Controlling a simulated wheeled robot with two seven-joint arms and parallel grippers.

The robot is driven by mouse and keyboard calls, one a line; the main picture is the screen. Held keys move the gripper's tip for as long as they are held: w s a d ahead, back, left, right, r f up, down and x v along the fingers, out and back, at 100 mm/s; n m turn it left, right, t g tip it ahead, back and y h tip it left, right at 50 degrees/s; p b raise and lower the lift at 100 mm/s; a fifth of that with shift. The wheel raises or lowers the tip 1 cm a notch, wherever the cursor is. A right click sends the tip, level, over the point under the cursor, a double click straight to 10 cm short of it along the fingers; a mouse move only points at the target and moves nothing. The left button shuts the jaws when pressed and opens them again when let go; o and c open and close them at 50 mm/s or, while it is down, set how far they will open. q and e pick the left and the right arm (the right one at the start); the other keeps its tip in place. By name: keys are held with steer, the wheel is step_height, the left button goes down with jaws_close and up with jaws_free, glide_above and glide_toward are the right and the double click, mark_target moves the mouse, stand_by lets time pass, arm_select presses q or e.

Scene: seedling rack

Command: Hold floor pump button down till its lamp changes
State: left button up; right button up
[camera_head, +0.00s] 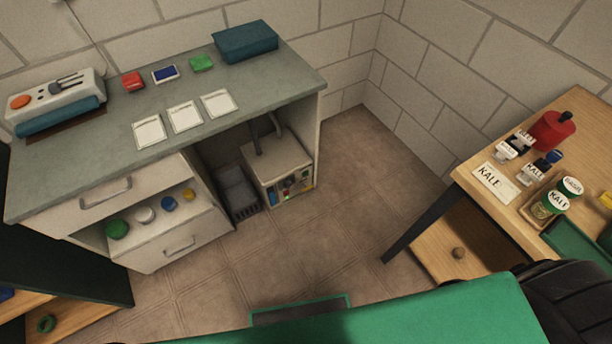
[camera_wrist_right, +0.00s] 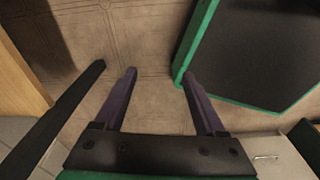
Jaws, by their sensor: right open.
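The floor pump (camera_head: 278,165) is a beige box standing on the floor in the open bay under the grey-topped bench. Its front panel (camera_head: 293,188) carries several small coloured parts. They are too small to tell which is the button or lamp, or the lamp's state. My right gripper (camera_wrist_right: 160,76) is open and empty in the right wrist view, with its two fingers apart above the tiled floor. The pump does not show in that view. Neither gripper shows in the head view, and my left gripper is not in view.
A dark slatted bin (camera_head: 237,190) stands left of the pump. The grey bench top (camera_head: 265,90) overhangs both. A wooden table (camera_head: 480,208) with stamps and jars stands at the right, its dark leg (camera_head: 425,225) slanting down. Tiled floor (camera_head: 330,195) between them is clear.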

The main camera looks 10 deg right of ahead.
jaws_close()
steer(key=shift+d, duration=0.1)
stand_by(1.5)
